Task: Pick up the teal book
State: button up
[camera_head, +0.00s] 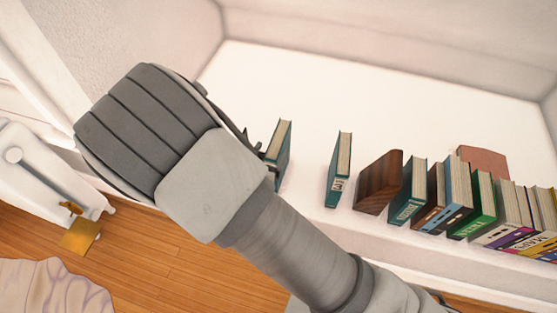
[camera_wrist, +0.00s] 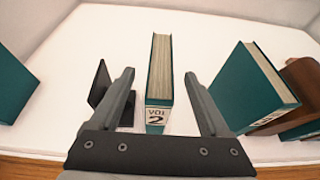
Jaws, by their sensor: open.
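A teal book (camera_wrist: 158,118) with a "VOL 2" label and pale pages stands upright in the middle of the wrist view. My gripper (camera_wrist: 158,78) is open, with one finger on each side of this book in the picture; gaps show on both sides. In the head view a teal book (camera_head: 284,150) shows beside my gripper, partly hidden by my wrist. A second teal book (camera_head: 333,180) stands apart to its right; it also shows in the wrist view (camera_wrist: 250,90), leaning. Another teal book (camera_wrist: 12,88) is at the wrist view's left edge. My fingers are mostly hidden in the head view.
A dark plate (camera_wrist: 101,85) stands close by my left finger. A wooden block (camera_head: 378,183) and a row of several books, including a green one (camera_head: 480,205), stand to the right.

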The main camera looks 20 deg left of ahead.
aim_at(275, 145)
jog(key=shift+x, duration=0.8)
jog(key=b+x, duration=0.2)
jog(key=x, duration=0.2)
jog(key=shift+d+f, duration=0.1)
jog(key=shift+f, duration=0.1)
jog(key=shift+w+f, duration=0.1)
jog(key=shift+w, duration=0.55)
grip_shut()
